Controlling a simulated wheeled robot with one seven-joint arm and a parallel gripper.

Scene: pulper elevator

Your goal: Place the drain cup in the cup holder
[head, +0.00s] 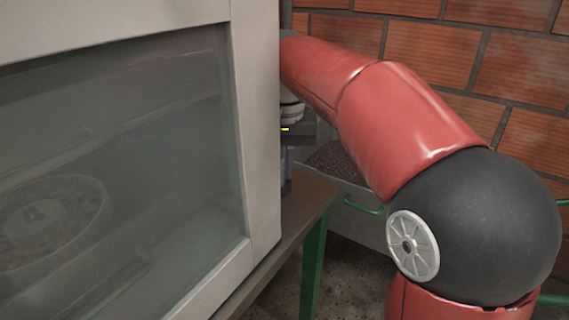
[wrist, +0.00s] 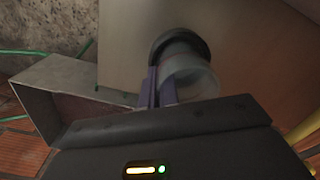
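In the wrist view, the drain cup (wrist: 193,80) is a pale, translucent cylinder. A dark ring (wrist: 172,40) sits around or just behind its far end against a brown-grey surface; I cannot tell if this ring is the cup holder or how deep the cup sits in it. My gripper (wrist: 157,76) has two purple fingers close together at the left edge of the cup, seemingly pinching its wall. In the head view, my gripper (head: 287,165) shows only as a purple sliver; the cup is hidden behind the framed window.
A large framed window (head: 256,130) fills the left of the head view, close to my arm. A brown table (head: 305,200) with green legs stands beyond it. A grey metal bin (wrist: 75,85) is left of my gripper in the wrist view. A brick wall (head: 530,90) is behind.

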